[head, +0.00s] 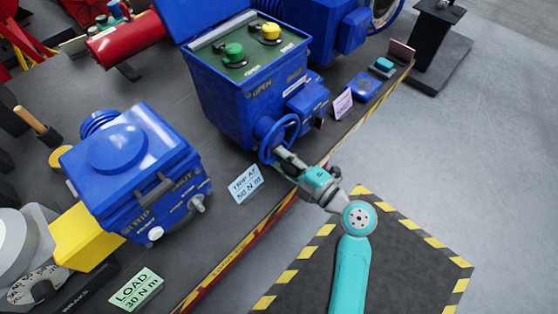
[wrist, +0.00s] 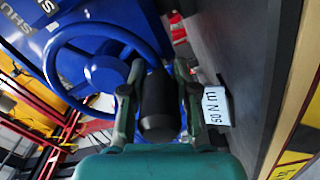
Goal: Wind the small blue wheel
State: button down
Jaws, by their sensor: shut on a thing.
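The small blue wheel (head: 278,135) is on the front of a blue actuator box (head: 228,112) near the bench edge. In the wrist view the wheel (wrist: 104,72) fills the upper left, with its rim and hub visible. My gripper (head: 284,161) reaches it from the lower right. In the wrist view my gripper (wrist: 158,98) is shut on a dark cylindrical handle (wrist: 158,110) at the wheel's rim, one finger on each side. The join of handle and rim is partly hidden.
A second blue unit (head: 130,160) with a yellow part stands at left. A "trip at 50 N m" card (head: 244,184) and a "load 30 N m" card (head: 135,290) lie on the dark bench. A purple tag (head: 342,103) and blue tray (head: 364,87) sit to the right.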

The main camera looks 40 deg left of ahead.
jog(key=shift+w+d+f+n, duration=0.1)
jog(key=shift+w+n, duration=0.4)
jog(key=shift+n, duration=0.3)
jog(key=c, duration=1.1)
grip_release()
jog(key=shift+c, duration=0.2)
jog(key=shift+d, duration=0.1)
jog(key=d, duration=1.1)
jog(key=shift+s+d, duration=0.4)
jog(key=shift+s, duration=0.05)
